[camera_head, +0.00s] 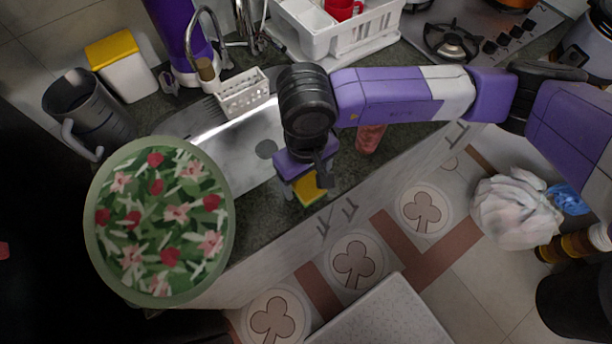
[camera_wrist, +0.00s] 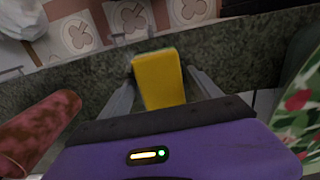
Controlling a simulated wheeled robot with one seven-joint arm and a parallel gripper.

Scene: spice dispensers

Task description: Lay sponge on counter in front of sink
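The yellow sponge (camera_head: 309,190), with a green underside, is on the dark counter strip (camera_head: 260,212) between the sink (camera_head: 250,145) and the counter's front edge. In the wrist view the sponge (camera_wrist: 159,79) lies between my two fingers, turned slightly relative to them. My gripper (camera_head: 306,185) points down at the counter and partly hides the sponge. In the wrist view my gripper (camera_wrist: 162,88) has its fingers spread on both sides of the sponge, with a narrow gap visible on the right. Contact on the left is unclear.
A reddish cylindrical item (camera_head: 369,138) stands on the counter right of my gripper; it also shows in the wrist view (camera_wrist: 40,130). A floral round object (camera_head: 160,220) is at the left. A white dish rack (camera_head: 335,35) stands behind. A white bag (camera_head: 517,208) is on the floor.

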